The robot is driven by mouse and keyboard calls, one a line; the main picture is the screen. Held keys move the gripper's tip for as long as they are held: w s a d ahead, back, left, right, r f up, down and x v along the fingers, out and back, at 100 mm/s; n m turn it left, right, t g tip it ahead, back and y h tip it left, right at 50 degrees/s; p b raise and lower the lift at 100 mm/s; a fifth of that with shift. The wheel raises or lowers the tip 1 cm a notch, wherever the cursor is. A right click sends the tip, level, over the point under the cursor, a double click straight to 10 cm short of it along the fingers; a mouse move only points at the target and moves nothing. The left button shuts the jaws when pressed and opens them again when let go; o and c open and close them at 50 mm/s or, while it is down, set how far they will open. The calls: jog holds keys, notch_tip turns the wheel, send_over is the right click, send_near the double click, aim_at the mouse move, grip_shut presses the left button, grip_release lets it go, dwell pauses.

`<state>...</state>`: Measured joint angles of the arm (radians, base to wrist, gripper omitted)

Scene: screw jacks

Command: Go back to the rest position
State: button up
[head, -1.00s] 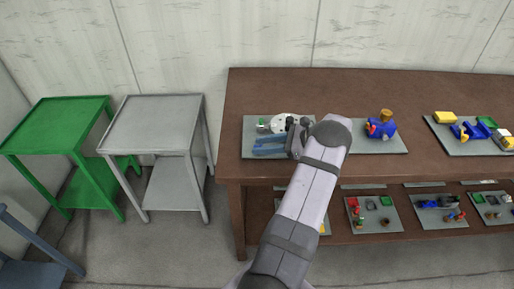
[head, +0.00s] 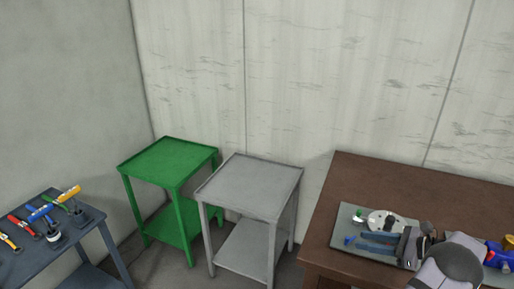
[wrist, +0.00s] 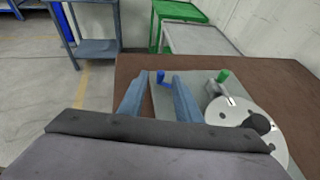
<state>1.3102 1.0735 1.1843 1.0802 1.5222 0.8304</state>
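My gripper (head: 359,241) reaches in from the right over the left grey tray (head: 346,217) on the brown table. Its two blue-grey fingers stand apart with nothing seen held between them; they also show in the wrist view (wrist: 160,88). A white disc with dark marks (head: 386,222) lies on the tray beside the fingers, and shows at the right in the wrist view (wrist: 232,117). A small green-topped part (wrist: 223,76) stands by the disc. A small blue part (wrist: 160,77) shows beyond the fingertips. My wrist hides part of the tray.
The brown table (head: 345,175) stands at the right. A grey stand (head: 250,185) and a green stand (head: 168,158) are left of it. A dark blue stand (head: 25,270) at the far left holds several coloured tools. Bare floor shows between the stands.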

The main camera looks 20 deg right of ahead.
jog(key=shift+n+g, duration=0.7)
jog(key=w+a, duration=0.1)
jog(key=w+a+r, duration=0.1)
jog(key=a, duration=0.1)
jog(key=shift+w+a, duration=0.25)
jog(key=a+n+g, duration=0.1)
jog(key=a, duration=0.2)
jog(key=w+a+n+g, duration=0.1)
jog(key=a, duration=0.2)
jog(key=w+a+n+g, duration=0.1)
jog(key=a, duration=0.2)
jog(key=shift+w+n+y, duration=0.15)
jog(key=shift+n+y, duration=0.15)
jog(key=shift+n, duration=0.1)
jog(key=s+a+n+g+h, duration=0.2)
jog(key=s+a+n+g, duration=0.2)
jog(key=a+n, duration=0.5)
jog(key=s+a+n+g+h, duration=0.2)
jog(key=s+a+n+g, duration=0.15)
jog(key=a, duration=0.85)
jog(key=s+a+n+h, duration=0.3)
jog(key=s+a+n, duration=0.3)
jog(key=n, duration=0.6)
jog(key=shift+s+f+h, duration=0.3)
jog(key=shift+s+f, duration=0.1)
jog(key=shift+s, duration=0.95)
jog(key=shift+t, duration=0.25)
